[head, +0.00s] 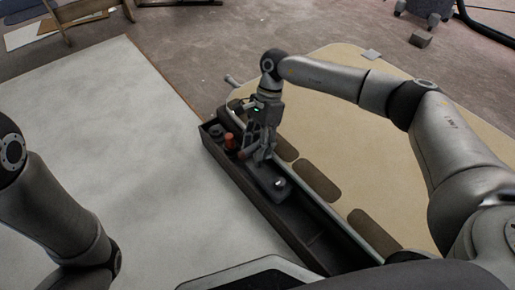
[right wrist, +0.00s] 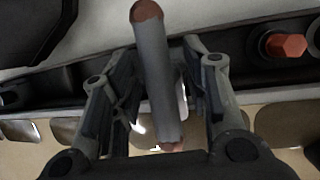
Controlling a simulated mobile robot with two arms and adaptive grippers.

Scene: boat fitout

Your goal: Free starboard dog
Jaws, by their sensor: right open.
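My right gripper (head: 258,152) points down over the long dark trough. It is open, with one finger on each side of a grey bar with red-brown ends (right wrist: 155,75) in the right wrist view. The bar lies between the fingers, and no firm contact shows. A reddish bar end (head: 245,153) shows beside the fingers in the head view. I cannot tell for sure that this bar is the starboard dog. An orange-red knob (head: 229,141) stands left of the gripper; an orange hexagonal end also shows in the wrist view (right wrist: 285,46). My left gripper is out of view.
The dark trough (head: 255,207) has raised walls and holds a dark block with a round silvery spot (head: 280,183). A beige panel with dark oval patches (head: 318,180) lies to its right. A wide pale surface (head: 130,150) at the left is clear.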

